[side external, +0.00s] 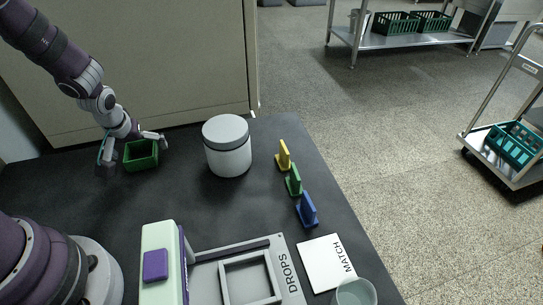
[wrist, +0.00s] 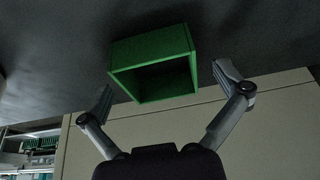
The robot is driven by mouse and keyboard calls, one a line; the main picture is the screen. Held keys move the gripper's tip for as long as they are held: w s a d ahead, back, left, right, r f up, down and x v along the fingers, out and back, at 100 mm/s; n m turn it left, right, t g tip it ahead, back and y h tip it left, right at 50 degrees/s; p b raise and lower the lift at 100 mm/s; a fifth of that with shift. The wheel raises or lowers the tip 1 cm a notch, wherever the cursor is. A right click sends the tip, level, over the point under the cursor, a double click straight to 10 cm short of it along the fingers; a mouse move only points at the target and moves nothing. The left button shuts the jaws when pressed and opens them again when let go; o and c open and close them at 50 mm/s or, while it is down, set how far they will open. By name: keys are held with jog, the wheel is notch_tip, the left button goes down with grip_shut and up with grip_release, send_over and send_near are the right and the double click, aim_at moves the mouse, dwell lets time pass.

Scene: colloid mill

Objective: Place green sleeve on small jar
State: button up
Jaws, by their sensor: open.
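The green sleeve (side external: 141,155), a square hollow green piece, sits on the dark table at the back left. In the wrist view the sleeve (wrist: 152,48) shows its open, dark inside. My gripper (side external: 132,148) is open, with one finger on each side of the sleeve. In the wrist view my gripper (wrist: 163,82) shows gaps between both fingers and the sleeve. A pale translucent round vessel (side external: 355,292) is cut off at the bottom edge; I cannot tell which is the small jar.
A grey DROPS frame (side external: 247,277), a pale green block with a purple piece (side external: 156,265) and a white MATCH card (side external: 326,262) lie in front.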

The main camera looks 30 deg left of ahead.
jog(key=c, duration=0.9)
jog(key=shift+o, duration=0.2)
jog(key=shift+r, duration=0.1)
jog(key=shift+r, duration=0.25)
notch_tip(320, 180, up, 10)
jog(key=s+d+r+m+t+h, duration=0.1)
jog(key=s+d+r+m+h, duration=0.1)
jog(key=s+d+m, duration=0.4)
jog(key=s+d+r+m+h, duration=0.1)
jog(key=d+r+m, duration=0.15)
jog(key=d, duration=0.65)
send_over(229, 124)
jog(key=s, duration=0.2)
jog(key=shift+w+f+m, duration=0.1)
jog(key=shift+f+m, duration=0.25)
jog(key=shift+f, duration=0.55)
jog(key=shift+s+x, duration=0.15)
jog(key=shift+x, duration=0.7)
jog(key=shift+s+x, duration=0.15)
jog(key=shift+x, duration=0.75)
